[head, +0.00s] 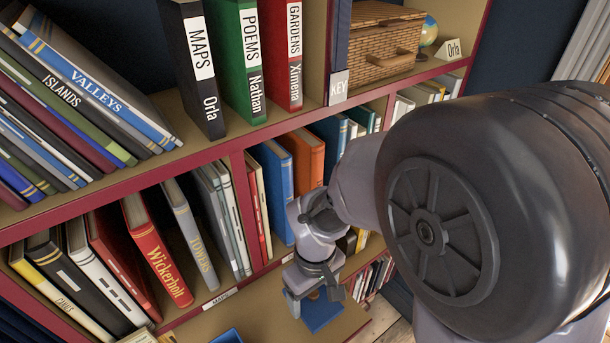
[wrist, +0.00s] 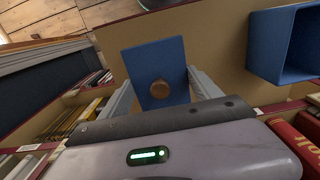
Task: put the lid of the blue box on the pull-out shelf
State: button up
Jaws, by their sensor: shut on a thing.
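The lid of the blue box (wrist: 140,62) is a flat blue panel with a round brown knob, in the middle of the wrist view. My gripper (wrist: 160,88) is shut on it, with one finger along each side. In the head view the lid (head: 322,314) shows below my gripper (head: 316,297), over or at the pull-out shelf's right end. The blue box (wrist: 286,45) is open at the right of the wrist view, apart from the lid. Only its corner (head: 228,337) shows in the head view. The tan pull-out shelf (wrist: 222,50) lies beneath; whether the lid touches it is unclear.
Rows of upright books, such as a red one (head: 156,250), fill the shelves behind the pull-out shelf. A wicker box (head: 380,50) and a small globe (head: 429,30) stand on the upper shelf. Bare tan board lies between the lid and the blue box.

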aim_at(313, 294)
jog(key=shift+w+d+f, duration=0.1)
jog(key=shift+w+d, duration=0.05)
jog(key=shift+w, duration=0.95)
notch_tip(313, 294, down, 4)
jog(key=shift+w+r+b, duration=0.1)
jog(key=shift+r+b, duration=0.15)
jog(key=shift+b, duration=0.5)
jog(key=shift+f, duration=0.15)
jog(key=o, duration=1.3)
jog(key=shift+o, duration=0.2)
